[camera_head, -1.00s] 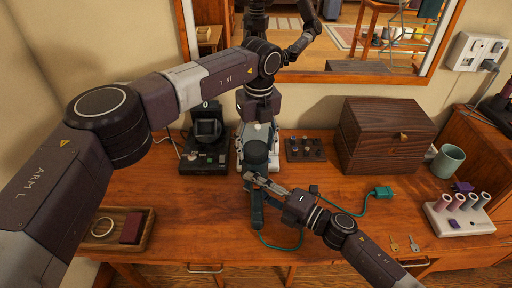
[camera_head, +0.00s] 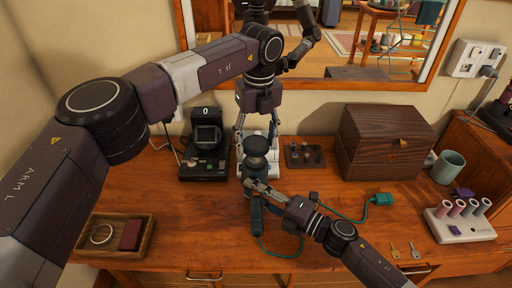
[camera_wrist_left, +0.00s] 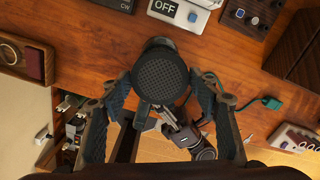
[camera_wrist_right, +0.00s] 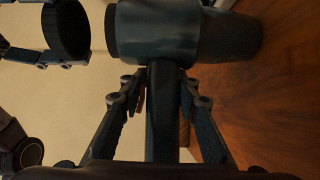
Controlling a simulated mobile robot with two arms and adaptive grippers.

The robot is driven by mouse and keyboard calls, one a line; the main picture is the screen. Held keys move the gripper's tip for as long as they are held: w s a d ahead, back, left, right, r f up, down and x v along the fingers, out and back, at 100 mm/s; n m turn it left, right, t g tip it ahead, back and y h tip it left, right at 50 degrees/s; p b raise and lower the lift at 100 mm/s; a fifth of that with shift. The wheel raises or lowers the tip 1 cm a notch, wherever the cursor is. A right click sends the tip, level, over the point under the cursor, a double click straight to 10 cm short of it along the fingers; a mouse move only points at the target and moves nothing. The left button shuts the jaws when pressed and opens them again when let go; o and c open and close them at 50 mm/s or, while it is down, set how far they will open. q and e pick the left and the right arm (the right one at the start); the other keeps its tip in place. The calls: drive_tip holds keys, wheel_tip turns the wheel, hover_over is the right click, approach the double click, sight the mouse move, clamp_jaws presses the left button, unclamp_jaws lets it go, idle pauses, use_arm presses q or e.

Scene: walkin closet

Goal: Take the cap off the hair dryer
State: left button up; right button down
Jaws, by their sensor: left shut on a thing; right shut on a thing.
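The teal hair dryer (camera_wrist_right: 155,35) is upright above the table, its barrel vertical in the head view; its handle (camera_head: 257,214) points toward the front edge. My right gripper (camera_head: 256,187) is shut on the handle. The cap (camera_wrist_right: 68,30) is a dark round piece with a ribbed rim, apart from the barrel's end by a gap in the right wrist view. My left gripper (camera_head: 257,146) comes from above and is shut on the cap, fingers on both sides. In the left wrist view the cap's round mesh face (camera_wrist_left: 160,78) lies between the fingers and hides most of the barrel.
A teal cord runs to a plug (camera_head: 383,199) on the right. A black device (camera_head: 205,150) stands left of the dryer, and a wooden box (camera_head: 387,140) right. A tray (camera_head: 90,247) is at front left, a white spool holder (camera_head: 460,225) at right. The front left middle is clear.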

drive_tip(key=c, duration=1.4)
unclamp_jaws()
